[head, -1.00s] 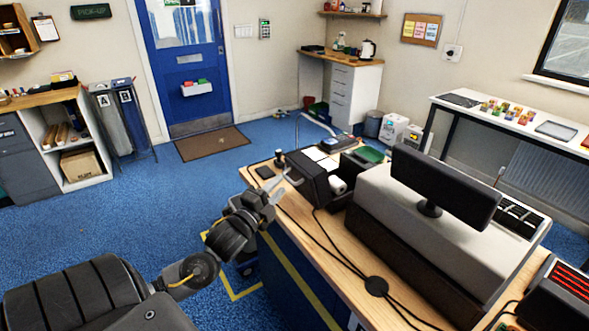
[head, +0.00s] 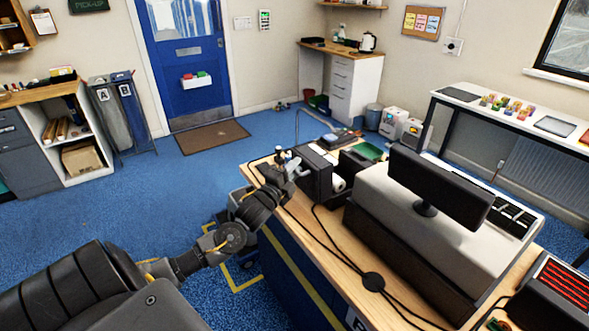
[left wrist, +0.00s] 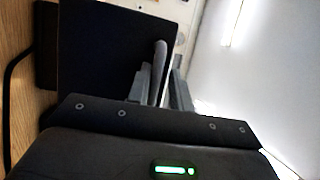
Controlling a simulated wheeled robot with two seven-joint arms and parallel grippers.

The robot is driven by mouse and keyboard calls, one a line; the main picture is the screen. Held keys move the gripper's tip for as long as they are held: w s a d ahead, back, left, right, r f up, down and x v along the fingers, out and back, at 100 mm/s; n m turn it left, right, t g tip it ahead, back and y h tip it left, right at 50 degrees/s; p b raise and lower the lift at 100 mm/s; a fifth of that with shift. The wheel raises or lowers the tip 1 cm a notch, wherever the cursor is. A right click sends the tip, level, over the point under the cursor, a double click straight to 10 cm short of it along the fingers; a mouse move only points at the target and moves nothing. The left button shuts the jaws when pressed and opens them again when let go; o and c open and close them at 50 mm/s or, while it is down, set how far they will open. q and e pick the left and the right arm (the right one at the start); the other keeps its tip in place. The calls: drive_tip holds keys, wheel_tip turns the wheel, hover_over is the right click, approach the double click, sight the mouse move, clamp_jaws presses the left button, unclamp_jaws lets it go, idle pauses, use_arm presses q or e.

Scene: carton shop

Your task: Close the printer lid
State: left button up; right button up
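The printer (head: 316,176) is a black box near the far left end of the wooden counter, with a white roll (head: 338,184) beside its right side. A pale grey bar, which looks like a handle, is at its left side; it shows in the left wrist view (left wrist: 160,58) against a dark panel (left wrist: 105,50). My left gripper (head: 295,168) is at the printer's left side. Its fingers (left wrist: 160,88) look apart, one on each side of the bar; contact cannot be told. Lid position is unclear from these views. My right gripper is not in view.
A monitor (head: 438,187) stands on a grey-white raised unit right of the printer. A green-topped tray (head: 368,151) lies behind the printer.

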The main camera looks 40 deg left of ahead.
use_arm(q)
clamp_jaws()
drive_tip(key=shift+w+r, duration=0.1)
